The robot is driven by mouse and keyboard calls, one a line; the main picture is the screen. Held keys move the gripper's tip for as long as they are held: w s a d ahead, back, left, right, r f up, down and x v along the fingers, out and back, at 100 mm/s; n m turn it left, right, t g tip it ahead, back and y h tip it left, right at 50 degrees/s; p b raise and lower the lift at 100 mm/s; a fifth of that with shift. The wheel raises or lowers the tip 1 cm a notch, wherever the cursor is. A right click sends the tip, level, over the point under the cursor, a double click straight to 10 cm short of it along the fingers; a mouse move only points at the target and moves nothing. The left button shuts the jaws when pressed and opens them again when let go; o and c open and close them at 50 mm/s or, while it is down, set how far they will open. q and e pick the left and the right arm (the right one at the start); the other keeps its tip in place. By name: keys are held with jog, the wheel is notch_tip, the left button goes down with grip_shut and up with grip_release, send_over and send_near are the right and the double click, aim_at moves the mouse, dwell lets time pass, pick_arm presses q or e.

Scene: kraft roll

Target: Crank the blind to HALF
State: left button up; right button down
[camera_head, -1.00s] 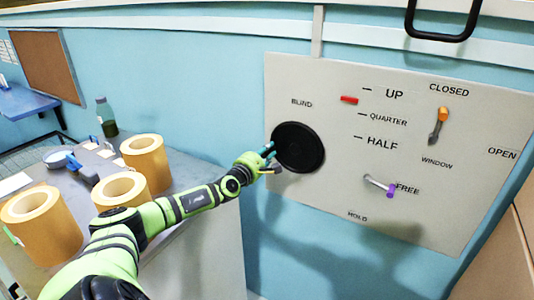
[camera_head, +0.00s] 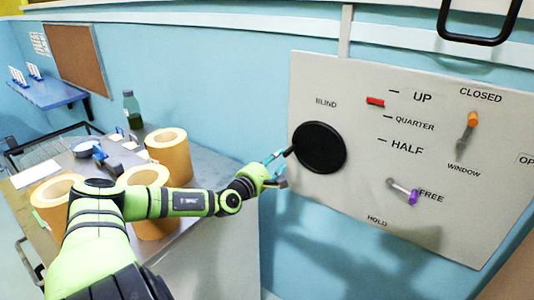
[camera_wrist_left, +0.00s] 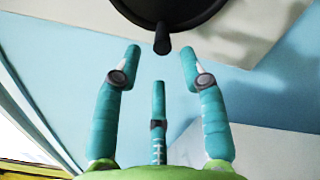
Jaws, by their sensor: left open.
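The black round blind crank disc (camera_head: 322,148) is on the grey wall panel, with its short dark handle (camera_head: 289,151) sticking out at the left edge. The disc (camera_wrist_left: 170,10) and handle (camera_wrist_left: 162,44) also show at the top of the left wrist view. My left gripper (camera_head: 279,169) is open, just left of and below the disc. In the left wrist view its spread teal fingers (camera_wrist_left: 160,62) are empty, with the handle beyond their tips. The red blind marker (camera_head: 375,101) sits between the UP and QUARTER ticks, above the HALF label (camera_head: 407,147). My right gripper is out of view.
A window lever with an orange end (camera_head: 472,120) and a purple-tipped lever (camera_head: 412,197) near FREE stand out from the panel. A dark handle bar (camera_head: 478,38) is above. Tan paper rolls (camera_head: 170,154) and a bottle (camera_head: 132,109) stand on the counter at left.

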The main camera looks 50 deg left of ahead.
pick_arm(q)
jog(key=shift+v, duration=2.05)
